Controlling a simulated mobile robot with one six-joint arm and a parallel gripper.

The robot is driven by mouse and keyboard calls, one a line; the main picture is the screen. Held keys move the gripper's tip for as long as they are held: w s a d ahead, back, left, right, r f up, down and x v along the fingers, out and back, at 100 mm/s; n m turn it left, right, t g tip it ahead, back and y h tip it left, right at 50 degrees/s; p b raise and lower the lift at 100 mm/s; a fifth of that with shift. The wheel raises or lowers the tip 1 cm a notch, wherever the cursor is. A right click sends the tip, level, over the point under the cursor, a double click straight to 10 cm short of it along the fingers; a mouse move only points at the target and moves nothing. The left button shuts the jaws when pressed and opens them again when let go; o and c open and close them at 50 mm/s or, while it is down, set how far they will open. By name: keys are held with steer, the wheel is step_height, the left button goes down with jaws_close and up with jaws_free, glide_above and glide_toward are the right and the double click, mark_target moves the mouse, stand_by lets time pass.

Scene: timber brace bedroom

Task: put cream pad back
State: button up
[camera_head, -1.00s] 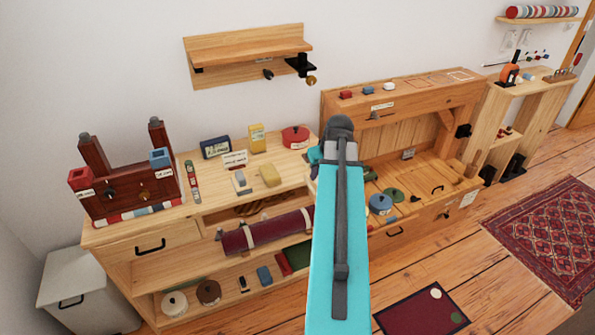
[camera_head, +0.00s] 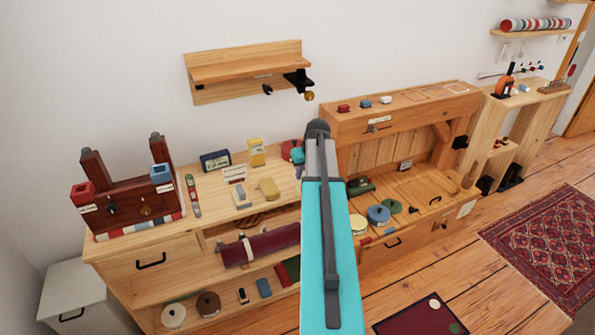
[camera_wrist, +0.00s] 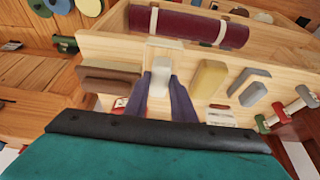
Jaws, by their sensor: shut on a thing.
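In the wrist view my gripper (camera_wrist: 166,92) has its two dark fingers closed around a small whitish-cream block, which I take as the cream pad (camera_wrist: 159,84). The pad is over or on the light wooden cabinet top; I cannot tell if it touches. A pale rectangle (camera_wrist: 166,43) shows just beyond it at the cabinet's edge. In the head view my turquoise arm hides the gripper's fingertips and the pad. The cabinet top (camera_head: 218,207) lies to the left of the arm.
A yellow block (camera_wrist: 208,78) and a grey angled piece (camera_wrist: 255,92) stand beside the gripper. A brown block (camera_wrist: 110,79) is close on its other side. A red tin (camera_head: 291,150) is partly behind my arm. A burgundy roll (camera_head: 262,241) lies on the shelf below.

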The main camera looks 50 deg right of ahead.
steer(key=shift+w+d+f+p, duration=0.1)
steer(key=shift+w+d+p, duration=0.2)
steer(key=shift+w, duration=0.55)
steer(key=shift+w+d+f+p, duration=0.1)
steer(key=shift+w+d+p, duration=0.2)
steer(key=shift+w, duration=0.55)
steer(key=shift+w+d+f+p, duration=0.15)
steer(key=shift+w+d, duration=0.2)
steer(key=shift+w, duration=0.5)
steer(key=shift+f+p, duration=0.8)
steer(key=shift+f, duration=0.9)
steer(key=shift+f, duration=0.1)
steer(key=o, duration=1)
steer(key=shift+r, duration=0.2)
steer(key=shift+b+v, duration=1.45)
steer(key=shift+v, duration=4.5)
